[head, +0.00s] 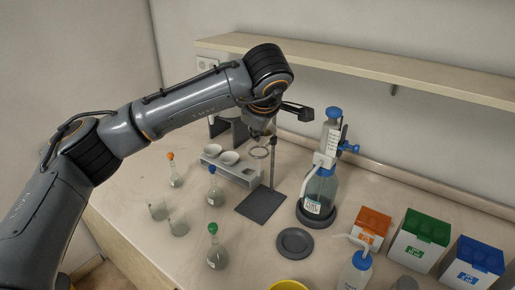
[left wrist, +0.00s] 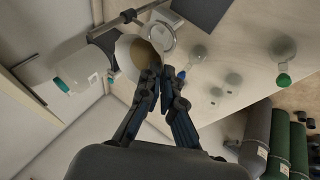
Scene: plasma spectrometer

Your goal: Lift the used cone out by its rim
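The used cone (left wrist: 138,56) is a pale cone with a brownish inside, its open mouth facing the left wrist camera. The fingertips of my left gripper (left wrist: 152,74) are close together at its rim and appear to pinch it. In the head view my left gripper (head: 264,124) is above the ring stand, and the cone is mostly hidden there. The stand's ring (head: 259,152) looks empty; the ring also shows beside the cone in the left wrist view (left wrist: 173,40). My right gripper is in neither view.
Two white cones (head: 229,158) sit in a rack (head: 240,177) left of the stand base (head: 263,205). Stoppered flasks (head: 217,250) and beakers stand nearer. A dispenser bottle (head: 320,190) is to the right. A shelf (head: 370,66) runs along the wall.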

